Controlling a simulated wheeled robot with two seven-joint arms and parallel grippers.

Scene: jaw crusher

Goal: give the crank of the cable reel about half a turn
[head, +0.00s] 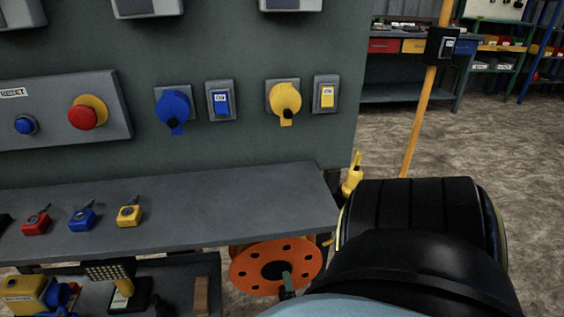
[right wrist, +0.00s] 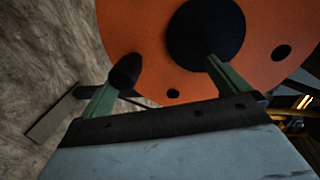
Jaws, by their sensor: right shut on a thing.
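The cable reel (head: 248,270) is an orange disc with several round holes and a dark hub, low under the right end of the grey shelf. It fills the upper part of the right wrist view (right wrist: 150,45). A dark knob, which looks like the crank's handle (right wrist: 125,70), stands at the tip of one green finger. My right gripper (head: 287,280) is in front of the reel, with its green fingers (right wrist: 167,70) on either side of the crank. It is shut on the crank, though the contact is hard to see. My left gripper is not in view.
The grey shelf (head: 180,205) above the reel carries red, blue and yellow padlock-like blocks. A yellow bottle-shaped thing (head: 352,175) is at its right end, near my right arm. A yellow pole (head: 418,120) stands behind. Open floor lies to the right.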

